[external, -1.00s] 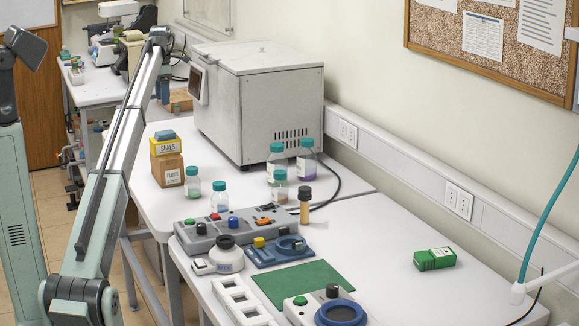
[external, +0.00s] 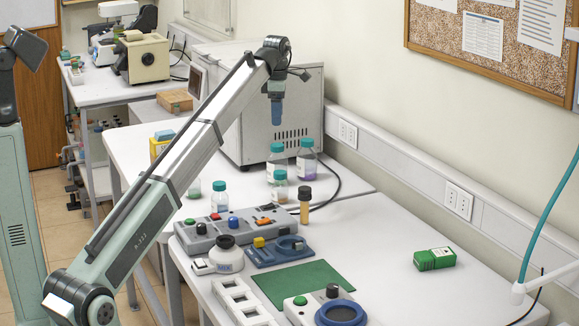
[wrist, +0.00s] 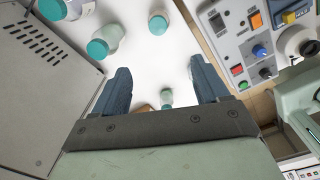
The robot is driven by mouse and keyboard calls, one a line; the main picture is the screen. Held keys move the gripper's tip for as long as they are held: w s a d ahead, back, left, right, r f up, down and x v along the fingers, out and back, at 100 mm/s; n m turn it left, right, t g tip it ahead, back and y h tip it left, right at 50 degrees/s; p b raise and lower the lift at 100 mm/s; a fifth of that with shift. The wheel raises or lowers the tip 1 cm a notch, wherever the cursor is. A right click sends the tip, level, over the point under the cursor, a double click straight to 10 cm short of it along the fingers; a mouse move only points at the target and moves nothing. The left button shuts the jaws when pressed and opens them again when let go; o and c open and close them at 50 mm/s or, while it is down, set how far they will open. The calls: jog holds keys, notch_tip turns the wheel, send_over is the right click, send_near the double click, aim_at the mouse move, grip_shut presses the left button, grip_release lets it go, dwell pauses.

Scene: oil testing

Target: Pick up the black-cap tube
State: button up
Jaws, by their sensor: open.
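The grey box (external: 237,135) is behind. A grey control panel (external: 228,231) lies in front. Free bench surrounds the green box (external: 434,259).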

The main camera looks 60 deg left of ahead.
aim_at(305, 188)
jog(key=s+d+f+m+t+y, duration=0.1)
jog(key=d+f+m, duration=0.15)
jog(key=d, duration=0.75)
jog(key=d+f+m, duration=0.2)
jog(key=d+m, duration=0.1)
jog(key=d, duration=0.7)
jog(key=a+f+m, duration=0.1)
jog(key=f+m, duration=0.2)
jog(key=m, duration=0.2)
jog(key=f+m+t+y, duration=0.1)
jog(key=f+m, duration=0.2)
jog(key=m, duration=0.3)
jog(key=a+f+m+t, duration=0.1)
jog(key=f+m, duration=0.2)
jog(key=m, duration=0.3)
jog(key=shift+a+f+y, duration=0.2)
jog(key=shift+a+y, duration=0.1)
jog(key=shift+a, duration=0.05)
jog(key=shift+w+d+x, duration=0.15)
jog(key=shift+x, duration=1.2)
jog(key=shift+w+d+x, duration=0.1)
jog(key=shift+d+x, duration=0.05)
jog(key=shift+x, duration=1.2)
jog(key=shift+c, duration=0.3)
jog(key=c, duration=1.1)
